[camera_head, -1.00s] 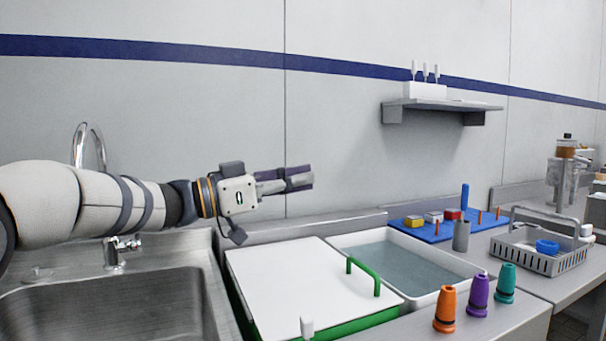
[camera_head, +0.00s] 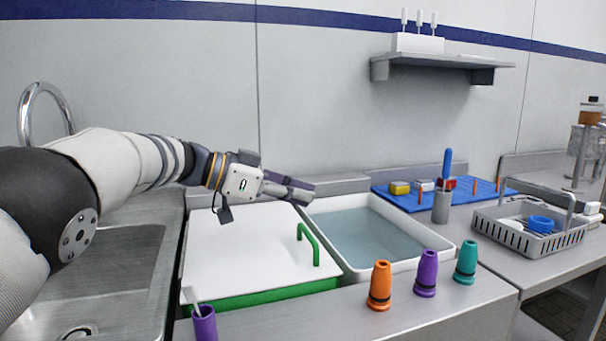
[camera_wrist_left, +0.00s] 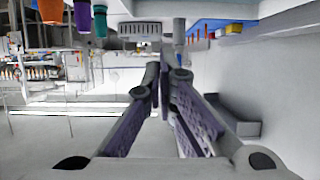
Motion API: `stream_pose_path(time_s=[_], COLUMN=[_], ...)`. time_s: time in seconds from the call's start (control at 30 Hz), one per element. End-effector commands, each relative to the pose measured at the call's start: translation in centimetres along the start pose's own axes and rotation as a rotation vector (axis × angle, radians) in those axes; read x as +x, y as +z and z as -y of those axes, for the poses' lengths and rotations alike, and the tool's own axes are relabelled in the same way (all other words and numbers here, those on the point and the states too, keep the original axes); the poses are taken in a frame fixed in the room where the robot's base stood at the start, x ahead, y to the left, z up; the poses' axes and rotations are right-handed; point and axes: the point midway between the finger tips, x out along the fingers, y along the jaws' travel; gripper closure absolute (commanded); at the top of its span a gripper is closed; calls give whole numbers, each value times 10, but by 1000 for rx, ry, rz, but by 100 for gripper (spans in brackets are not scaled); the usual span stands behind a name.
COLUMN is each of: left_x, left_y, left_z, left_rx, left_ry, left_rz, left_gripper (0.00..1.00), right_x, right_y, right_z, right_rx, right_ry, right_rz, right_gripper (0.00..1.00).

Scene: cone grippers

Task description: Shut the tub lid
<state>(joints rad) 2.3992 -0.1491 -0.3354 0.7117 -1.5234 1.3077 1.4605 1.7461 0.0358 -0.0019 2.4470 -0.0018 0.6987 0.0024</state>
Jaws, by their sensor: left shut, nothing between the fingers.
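The white tub lid (camera_head: 240,255) lies flat over the left tub, whose green rim (camera_head: 262,296) shows along the front. A green handle (camera_head: 311,243) stands at the lid's right side. To the right is an uncovered white tub (camera_head: 440,254) with bluish liquid (camera_head: 362,238) in it. My left gripper (camera_head: 312,190) is shut and empty, above the back of the tubs near the gap between them. In the left wrist view its fingers (camera_wrist_left: 166,65) meet at their tips. My right gripper is not in view.
Orange (camera_head: 379,287), purple (camera_head: 426,274) and teal (camera_head: 466,262) cones stand in front of the open tub. A purple holder (camera_head: 204,322) stands at the front left. A grey basket (camera_head: 530,238) and blue mat (camera_head: 410,196) lie right. A steel sink (camera_head: 110,275) is left.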

Motion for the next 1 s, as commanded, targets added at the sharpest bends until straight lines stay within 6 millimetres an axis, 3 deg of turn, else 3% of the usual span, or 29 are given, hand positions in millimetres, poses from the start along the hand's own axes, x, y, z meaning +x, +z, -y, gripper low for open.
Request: stream_pose_path(time_s=[0.1,0.3,1.0], left_x=[10,21,27], left_y=[17,32,40], left_z=[0,0,0], left_rx=[-5,-4,-1], left_ry=[2,1,0], left_rz=[0,-1,-3], left_gripper=[100,100,100], right_x=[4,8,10], right_y=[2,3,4], right_z=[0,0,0], right_rx=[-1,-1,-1], right_ry=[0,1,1], right_rz=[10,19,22], right_gripper=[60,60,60])
